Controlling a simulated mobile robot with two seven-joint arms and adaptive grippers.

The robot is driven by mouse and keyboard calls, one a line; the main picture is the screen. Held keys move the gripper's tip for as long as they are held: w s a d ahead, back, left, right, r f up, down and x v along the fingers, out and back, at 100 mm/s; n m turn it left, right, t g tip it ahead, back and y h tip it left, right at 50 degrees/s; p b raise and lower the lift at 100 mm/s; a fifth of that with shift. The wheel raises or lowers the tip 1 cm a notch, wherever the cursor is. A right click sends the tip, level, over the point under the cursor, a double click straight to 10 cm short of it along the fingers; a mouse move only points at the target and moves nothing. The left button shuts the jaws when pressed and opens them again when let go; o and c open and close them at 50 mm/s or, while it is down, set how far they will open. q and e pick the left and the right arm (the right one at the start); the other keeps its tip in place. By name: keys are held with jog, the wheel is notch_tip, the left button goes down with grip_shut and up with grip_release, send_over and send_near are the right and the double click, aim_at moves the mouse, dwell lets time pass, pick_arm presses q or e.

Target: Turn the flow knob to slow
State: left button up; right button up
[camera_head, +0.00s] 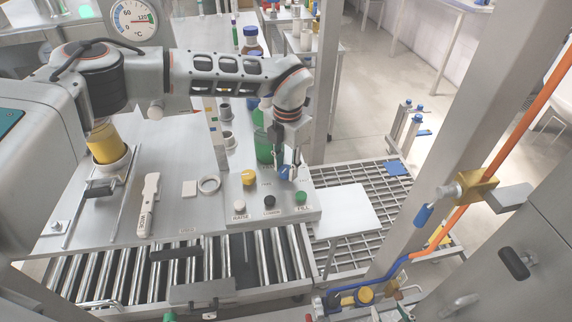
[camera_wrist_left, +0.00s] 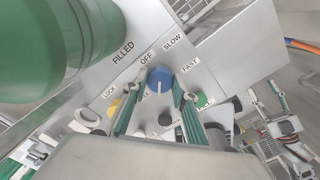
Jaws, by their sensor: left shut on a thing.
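The blue flow knob (camera_wrist_left: 159,79) sits on the grey control panel (camera_wrist_left: 122,74), beside the labels OFF, SLOW and FAST. A pale mark shows on its face, but I cannot tell for certain which label it points to. The knob also shows in the head view (camera_head: 284,173), partly covered by my left gripper (camera_head: 289,168). In the wrist view my left gripper (camera_wrist_left: 158,92) has one finger on each side of the knob and is shut on it.
A yellow knob (camera_head: 249,178), a white button (camera_head: 239,206), a black button (camera_head: 269,200) and a green button (camera_head: 301,197) share the panel. A green bottle (camera_head: 263,147) stands close behind my gripper. A roller conveyor (camera_head: 120,274) runs below the table.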

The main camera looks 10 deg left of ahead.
aim_at(287, 170)
dwell(0.5)
pick_arm(q)
jog(key=o, duration=1.1)
notch_tip(287, 170, up, 12)
jog(key=shift+s+d+r, duration=0.1)
jog(key=shift+d, duration=0.05)
